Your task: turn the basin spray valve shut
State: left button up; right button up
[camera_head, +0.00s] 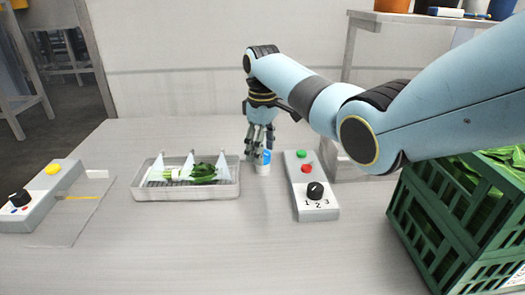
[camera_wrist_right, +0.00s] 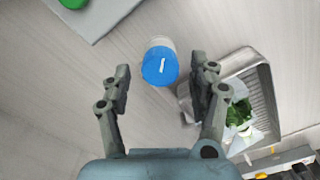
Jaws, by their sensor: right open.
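The spray valve has a blue cap with a white mark on a pale round body (camera_head: 264,163). It stands on the table just right of the basin. In the right wrist view the blue cap (camera_wrist_right: 160,67) lies ahead of and between my fingers. My right gripper (camera_head: 260,140) points down above the valve, and in the wrist view its two fingers (camera_wrist_right: 163,88) are spread apart, with nothing between them. The basin (camera_head: 187,192) is a shallow grey tray with white spray cones and leafy greens (camera_head: 203,173) in it. My left gripper is not in view.
A control box (camera_head: 312,199) with green and red buttons and a black dial numbered 1 to 3 stands right of the valve. A green crate (camera_head: 440,232) of greens is at the right. Another box (camera_head: 40,200) with a dial and yellow button is at the left. The front table is clear.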

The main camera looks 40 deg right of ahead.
jog(key=shift+f, duration=0.4)
jog(key=c, duration=1.1)
jog(key=shift+c, duration=0.2)
